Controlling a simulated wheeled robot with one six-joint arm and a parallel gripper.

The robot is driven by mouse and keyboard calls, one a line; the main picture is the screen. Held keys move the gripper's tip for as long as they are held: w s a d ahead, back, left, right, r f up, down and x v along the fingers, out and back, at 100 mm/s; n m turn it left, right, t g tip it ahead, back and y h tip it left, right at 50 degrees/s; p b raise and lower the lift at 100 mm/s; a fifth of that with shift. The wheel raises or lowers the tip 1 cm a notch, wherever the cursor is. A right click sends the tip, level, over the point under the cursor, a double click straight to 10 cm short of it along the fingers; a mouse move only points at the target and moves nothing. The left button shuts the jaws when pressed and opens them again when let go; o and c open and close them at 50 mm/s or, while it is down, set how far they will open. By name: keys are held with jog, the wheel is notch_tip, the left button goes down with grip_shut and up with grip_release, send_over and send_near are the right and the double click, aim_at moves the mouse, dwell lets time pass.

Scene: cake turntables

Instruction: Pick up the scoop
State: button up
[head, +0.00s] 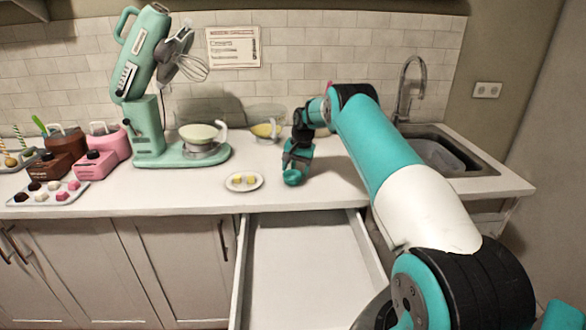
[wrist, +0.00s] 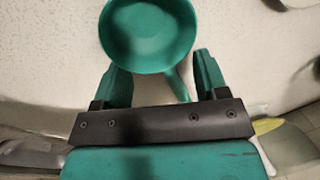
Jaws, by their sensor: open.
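The scoop (wrist: 150,35) is a teal round bowl with a thin handle, seen from above in the wrist view. In the head view the scoop (head: 292,178) is on the white counter near its front edge. My gripper (head: 298,158) is right above and behind it in the head view. In the wrist view my gripper (wrist: 160,80) is open, with a finger on each side of the scoop's handle. The handle's far end is hidden behind the gripper body. I cannot tell whether the fingers touch it.
A small plate (head: 235,187) with yellow pieces lies left of the scoop. A mint stand mixer (head: 152,130) and a yellow-filled bowl (head: 265,132) stand behind. A drawer (head: 300,260) is open below the counter. A sink (head: 455,150) is at the right.

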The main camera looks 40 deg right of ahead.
jog(key=shift+f, duration=0.35)
grip_shut()
